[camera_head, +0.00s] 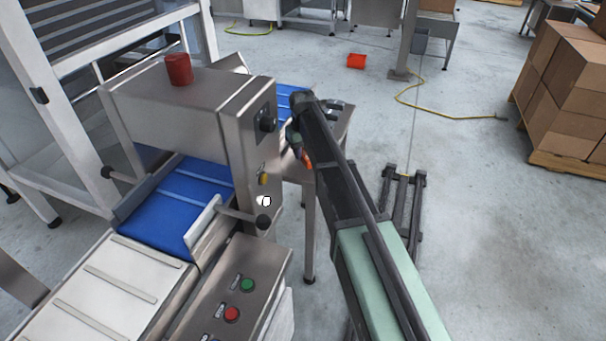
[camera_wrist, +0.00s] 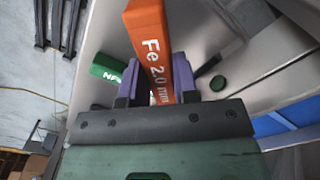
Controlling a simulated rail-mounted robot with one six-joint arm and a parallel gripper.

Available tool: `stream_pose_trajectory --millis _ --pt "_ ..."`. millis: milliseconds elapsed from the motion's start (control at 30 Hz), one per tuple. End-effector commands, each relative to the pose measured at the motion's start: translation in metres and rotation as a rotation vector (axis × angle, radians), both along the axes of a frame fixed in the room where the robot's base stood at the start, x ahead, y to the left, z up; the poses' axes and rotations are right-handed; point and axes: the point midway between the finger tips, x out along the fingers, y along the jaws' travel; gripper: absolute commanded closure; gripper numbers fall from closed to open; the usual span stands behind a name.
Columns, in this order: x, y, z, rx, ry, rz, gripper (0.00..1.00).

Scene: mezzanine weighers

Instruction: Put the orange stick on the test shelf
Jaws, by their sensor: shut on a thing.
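The orange stick (camera_wrist: 148,35), lettered "Fe 2.0 mm", is held between the two purple fingers of my gripper (camera_wrist: 155,78). In the head view its orange end (camera_head: 307,160) shows beneath my dark wrist, beside the steel machine. A green stick (camera_wrist: 107,73), lettered "NF" with the rest hidden, lies behind my left finger in the wrist view. A bare steel surface (camera_wrist: 207,27) is behind the orange stick; I cannot tell for sure whether it is the test shelf. My arm hides much of this area in the head view.
The steel machine (camera_head: 165,105) with a red lamp (camera_head: 179,69) and blue belt (camera_head: 180,205) stands left of my arm. A button panel (camera_head: 228,292) is in front. Stacked cartons (camera_head: 565,85) stand at far right. Open floor (camera_head: 480,210) lies right of my arm.

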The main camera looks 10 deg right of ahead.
Motion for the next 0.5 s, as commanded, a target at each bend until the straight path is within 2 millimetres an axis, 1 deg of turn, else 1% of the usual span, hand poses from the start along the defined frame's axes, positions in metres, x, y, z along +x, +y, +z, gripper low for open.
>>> stream_pose_trajectory --millis 67,167,233,300,500 --pt "0.0 0.0 -0.001 0.0 0.0 0.0 0.97" --pt "0.0 0.0 -0.02 0.0 0.0 0.0 0.97" --pt "0.0 0.0 -0.036 0.0 0.0 0.0 0.97" --pt "0.0 0.0 -0.045 0.0 0.0 0.0 0.97" --pt "0.0 0.0 -0.039 0.0 0.0 0.0 0.97"
